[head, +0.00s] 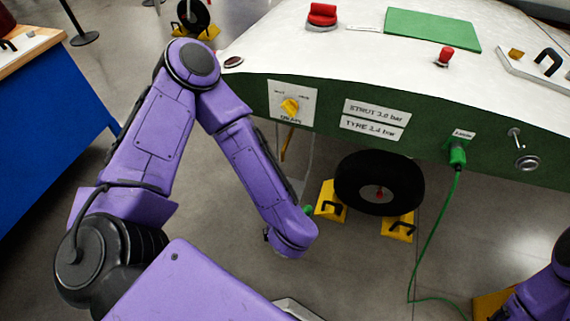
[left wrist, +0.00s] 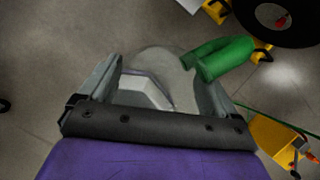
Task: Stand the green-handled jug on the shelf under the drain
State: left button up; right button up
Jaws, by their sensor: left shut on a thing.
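The green-handled jug has a pale see-through body (left wrist: 165,62) and a green handle (left wrist: 225,58). In the left wrist view my left gripper (left wrist: 158,78) has a finger on each side of the body and is shut on it. The handle sticks out to the right. In the head view my left arm hides most of the jug; only a bit of green handle (head: 308,210) shows beside the wrist. The drain panel (head: 292,104) with its yellow knob is on the green side wall, above and beyond the gripper. My right gripper is out of view.
A black wheel (head: 380,182) stands between yellow chocks (head: 331,202) right of my left wrist. A green cable (head: 432,235) hangs from a socket to the floor. A blue-sided table (head: 50,140) stands at the left. The floor between it and my left arm is clear.

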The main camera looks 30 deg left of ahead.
pick_arm(q)
jog(key=w+a+p, duration=0.1)
jog(key=w+a, duration=0.3)
jog(key=w+a+f+p, duration=0.1)
jog(key=w+a+p, duration=0.1)
jog(key=w+a, duration=0.1)
jog(key=w+a+f+p, duration=0.1)
jog(key=w+a+p, duration=0.1)
jog(key=w+a, duration=0.2)
jog(key=shift+w+a+f, duration=0.25)
jog(key=shift+w+a, duration=0.1)
jog(key=shift+w, duration=0.4)
jog(key=shift+w+f, duration=0.15)
jog(key=shift+f, duration=0.3)
